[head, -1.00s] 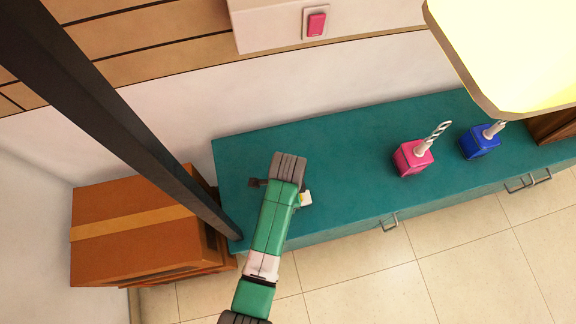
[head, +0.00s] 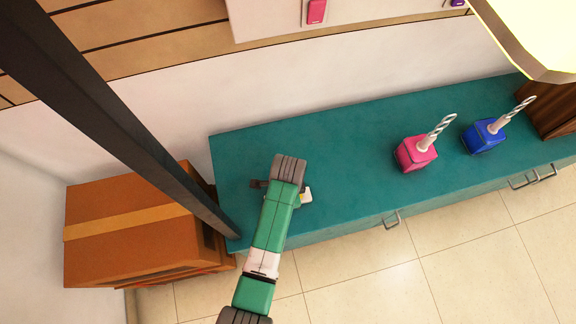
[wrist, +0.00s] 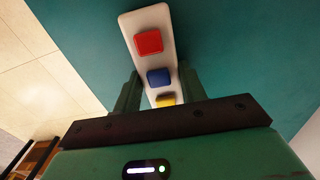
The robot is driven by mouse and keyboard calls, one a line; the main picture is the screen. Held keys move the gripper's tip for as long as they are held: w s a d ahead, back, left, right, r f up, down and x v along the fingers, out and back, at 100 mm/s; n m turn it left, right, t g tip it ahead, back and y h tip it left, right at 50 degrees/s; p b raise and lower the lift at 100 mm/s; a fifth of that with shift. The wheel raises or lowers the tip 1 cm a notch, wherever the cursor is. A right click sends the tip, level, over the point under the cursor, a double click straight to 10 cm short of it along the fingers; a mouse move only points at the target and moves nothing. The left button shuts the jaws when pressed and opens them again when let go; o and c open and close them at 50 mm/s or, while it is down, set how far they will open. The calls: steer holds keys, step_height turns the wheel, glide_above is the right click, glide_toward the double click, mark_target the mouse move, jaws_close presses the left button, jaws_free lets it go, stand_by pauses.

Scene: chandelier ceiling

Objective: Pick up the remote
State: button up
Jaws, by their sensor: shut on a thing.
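The remote (wrist: 145,30) is a white bar with a red, a blue and a yellow button. In the wrist view it lies between the two fingers of my gripper (wrist: 158,88), which is shut on it. The teal cabinet top shows behind it; I cannot tell whether the remote still touches it. In the head view only a small white end of the remote (head: 307,195) shows beside my gripper (head: 272,184); my arm hides the rest.
The teal cabinet (head: 340,150) carries a pink drill-like tool (head: 415,154) and a blue one (head: 482,136) to the right. Brown cardboard boxes (head: 130,215) stand left of the cabinet. A yellow lamp (head: 540,35) hangs at the upper right. Cabinet space between gripper and pink tool is clear.

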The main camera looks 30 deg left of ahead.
step_height(320, 180, up, 4)
steer(key=shift+p, duration=1.25)
steer(key=s+d+r+p, duration=0.1)
steer(key=s+d+p, duration=0.4)
steer(key=s, duration=0.9)
steer(key=d, duration=0.2)
steer(key=shift+d, duration=0.4)
